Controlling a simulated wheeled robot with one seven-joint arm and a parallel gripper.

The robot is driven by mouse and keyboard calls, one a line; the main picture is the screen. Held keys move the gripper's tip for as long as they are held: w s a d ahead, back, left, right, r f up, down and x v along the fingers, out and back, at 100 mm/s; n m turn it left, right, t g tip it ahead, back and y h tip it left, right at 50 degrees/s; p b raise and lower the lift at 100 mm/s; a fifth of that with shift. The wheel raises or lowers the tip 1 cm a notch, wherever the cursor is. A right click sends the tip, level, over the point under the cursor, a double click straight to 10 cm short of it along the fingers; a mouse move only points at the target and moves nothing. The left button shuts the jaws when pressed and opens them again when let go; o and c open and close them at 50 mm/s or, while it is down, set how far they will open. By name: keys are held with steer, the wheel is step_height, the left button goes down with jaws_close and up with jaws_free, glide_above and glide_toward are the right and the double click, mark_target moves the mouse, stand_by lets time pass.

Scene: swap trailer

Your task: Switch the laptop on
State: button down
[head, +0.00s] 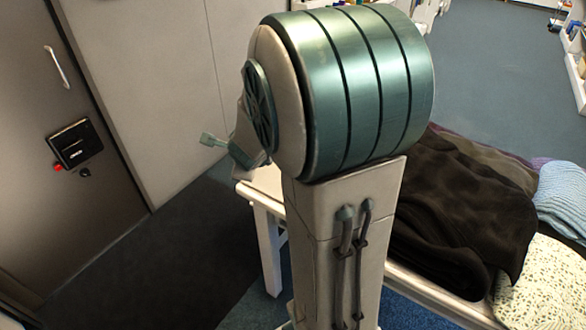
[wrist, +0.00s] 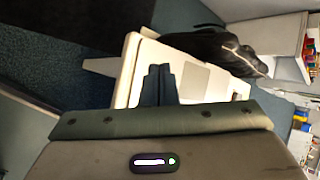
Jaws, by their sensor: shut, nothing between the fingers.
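My gripper (wrist: 158,71) is shut and empty in the wrist view, its two dark fingers together in front of the white table. A flat grey rectangle (wrist: 195,80) lies on the table to the right of the fingers in the wrist view. I cannot tell whether it is the laptop, and no power button shows. In the head view my arm hides much of the table, and no laptop shows.
The white table (head: 262,199) carries dark cloth (head: 465,215), a light blue knit (head: 563,195) and a cream patterned cloth (head: 540,285). A grey door (head: 60,180) with a black lock box (head: 75,143) stands at left. The dark floor (head: 150,265) between is clear.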

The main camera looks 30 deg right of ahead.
steer(key=s+d+f+m+g+h+p, duration=0.1)
steer(key=s+d+f+m+g+h, duration=0.1)
steer(key=d+m, duration=0.6)
steer(key=s+d+f+m+g+h+p, duration=0.2)
steer(key=s+d+m+g+h, duration=0.3)
steer(key=d+m, duration=0.3)
steer(key=shift+s+m+g, duration=0.3)
steer(key=shift+s+m, duration=0.3)
steer(key=shift+m, duration=0.6)
steer(key=shift+f, duration=0.25)
step_height(320, 180, down, 9)
steer(key=b, duration=0.7)
steer(key=shift+r+b, duration=0.2)
steer(key=shift+b, duration=0.15)
steer(key=shift+f, duration=0.1)
steer(key=shift+f+b, duration=0.3)
steer(key=shift+b, duration=0.1)
